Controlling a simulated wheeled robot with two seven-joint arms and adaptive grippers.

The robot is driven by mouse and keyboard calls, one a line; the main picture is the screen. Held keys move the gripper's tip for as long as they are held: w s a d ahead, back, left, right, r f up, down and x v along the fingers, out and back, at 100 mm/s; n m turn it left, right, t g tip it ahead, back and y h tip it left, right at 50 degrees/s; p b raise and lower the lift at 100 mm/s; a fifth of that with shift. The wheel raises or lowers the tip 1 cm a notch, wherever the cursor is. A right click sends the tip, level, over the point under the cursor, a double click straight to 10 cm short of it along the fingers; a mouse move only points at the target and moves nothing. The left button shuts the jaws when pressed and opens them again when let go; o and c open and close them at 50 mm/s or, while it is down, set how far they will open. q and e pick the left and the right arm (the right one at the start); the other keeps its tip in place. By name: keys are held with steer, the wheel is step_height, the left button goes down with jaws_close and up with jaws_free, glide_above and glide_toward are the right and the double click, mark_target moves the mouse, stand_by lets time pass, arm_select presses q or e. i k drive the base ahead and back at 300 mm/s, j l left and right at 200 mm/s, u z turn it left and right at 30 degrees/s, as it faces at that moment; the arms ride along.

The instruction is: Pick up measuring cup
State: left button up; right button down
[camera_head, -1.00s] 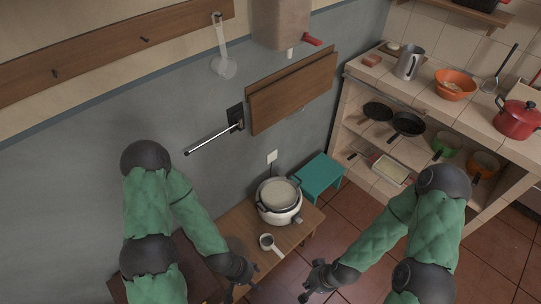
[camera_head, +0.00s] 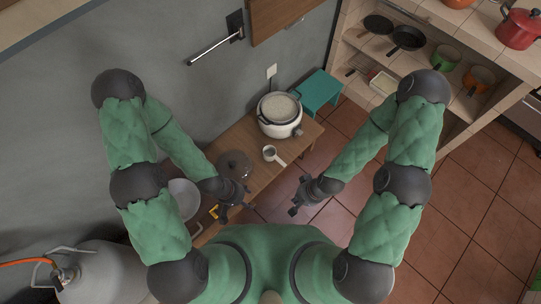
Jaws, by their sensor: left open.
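The measuring cup (camera_head: 271,154) is a small light cup with a short handle. It sits on the low wooden table (camera_head: 256,181), in front of the rice cooker. My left gripper (camera_head: 237,211) is open and empty, to the lower left of the cup and apart from it, near the table's front edge. My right gripper (camera_head: 297,201) is over the floor to the lower right of the cup, also apart from it. Its fingers look spread, with nothing visible between them.
A white rice cooker (camera_head: 280,116) stands behind the cup. A dark round lid-like object (camera_head: 234,163) and a pale bowl (camera_head: 184,197) are to the left. A teal stool (camera_head: 318,91) is beyond the table. A gas cylinder (camera_head: 104,273) stands at lower left. Tiled floor (camera_head: 345,215) is clear at right.

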mark_target(269, 153)
steer(key=k+j+u, duration=0.15)
steer(key=u, duration=1.35)
steer(key=z, duration=1.6)
steer(key=i+l+u, duration=0.15)
steer(key=u, duration=0.35)
steer(key=i+l+u, duration=0.1)
steer(key=l+u, duration=0.35)
steer(key=i+l+u, duration=0.1)
steer(key=l+u, duration=0.2)
steer(key=u, duration=0.2)
